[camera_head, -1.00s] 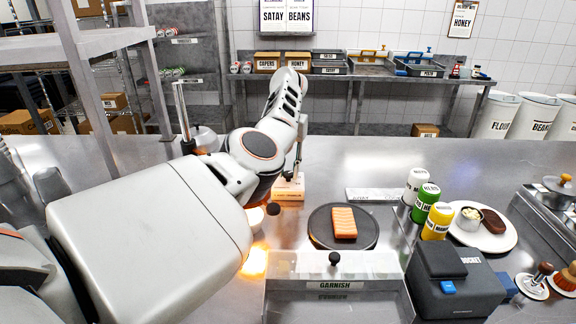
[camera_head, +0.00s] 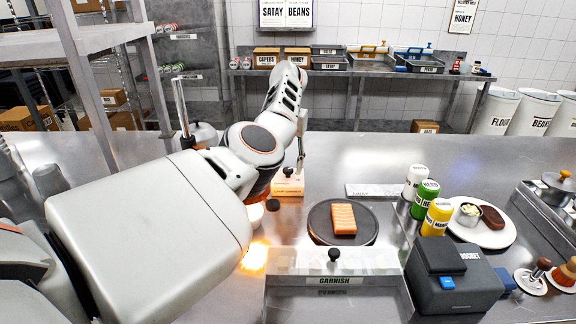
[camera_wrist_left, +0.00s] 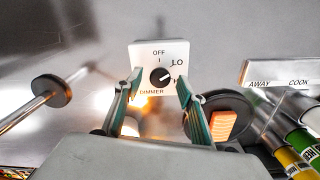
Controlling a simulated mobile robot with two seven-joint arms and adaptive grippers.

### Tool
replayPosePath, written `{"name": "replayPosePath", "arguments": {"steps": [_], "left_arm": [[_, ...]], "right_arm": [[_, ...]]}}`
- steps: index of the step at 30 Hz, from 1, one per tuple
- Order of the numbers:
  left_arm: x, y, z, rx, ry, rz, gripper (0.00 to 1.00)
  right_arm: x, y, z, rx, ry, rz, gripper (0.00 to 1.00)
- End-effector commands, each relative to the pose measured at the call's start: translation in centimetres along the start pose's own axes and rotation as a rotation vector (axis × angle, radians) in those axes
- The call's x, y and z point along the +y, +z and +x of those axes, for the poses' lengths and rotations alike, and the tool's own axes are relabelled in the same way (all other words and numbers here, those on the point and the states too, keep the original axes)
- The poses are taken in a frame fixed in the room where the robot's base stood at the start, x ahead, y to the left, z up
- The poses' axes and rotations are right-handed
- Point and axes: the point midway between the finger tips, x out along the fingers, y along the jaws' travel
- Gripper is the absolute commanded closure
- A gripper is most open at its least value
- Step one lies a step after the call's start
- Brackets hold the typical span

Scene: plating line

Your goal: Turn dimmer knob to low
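The dimmer box (camera_wrist_left: 176,50) is a pale block marked OFF, LO and DIMMER; a third mark at the right is partly covered. Its round black knob (camera_wrist_left: 159,77) is in the middle of the face; the pale pointer seems to face right, but is too small to read surely. In the head view the dimmer box (camera_head: 289,184) stands on the counter left of the dark round plate. My left gripper (camera_wrist_left: 158,80) is open, with one finger on each side of the knob and a gap to it. The left gripper (camera_head: 300,160) is mostly hidden behind my arm in the head view. My right gripper is not in view.
A dark round plate (camera_head: 318,222) with a salmon piece (camera_head: 343,219) lies right of the dimmer. Labelled bottles (camera_head: 425,199) stand further right. A clear garnish bin (camera_head: 335,262) is in front. A glowing lamp spot lights the counter by my arm.

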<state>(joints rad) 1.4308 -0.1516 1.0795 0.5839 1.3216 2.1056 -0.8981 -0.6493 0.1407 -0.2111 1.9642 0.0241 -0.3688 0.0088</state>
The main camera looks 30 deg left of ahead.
Motion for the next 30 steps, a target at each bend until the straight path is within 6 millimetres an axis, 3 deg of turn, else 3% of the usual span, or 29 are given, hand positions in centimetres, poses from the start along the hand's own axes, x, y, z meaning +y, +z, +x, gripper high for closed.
{"name": "replayPosePath", "arguments": {"steps": [15,21,30], "left_arm": [[0.1,0.1,-9.5,-0.002,-0.001,0.001,0.6],[0.0,0.0,-11.2,0.0,-0.001,0.0,0.6],[0.0,0.0,-11.5,0.0,-0.001,0.0,0.6]], "right_arm": [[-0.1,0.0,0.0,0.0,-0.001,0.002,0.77],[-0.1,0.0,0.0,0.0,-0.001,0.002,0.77],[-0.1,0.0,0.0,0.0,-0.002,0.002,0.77]]}}
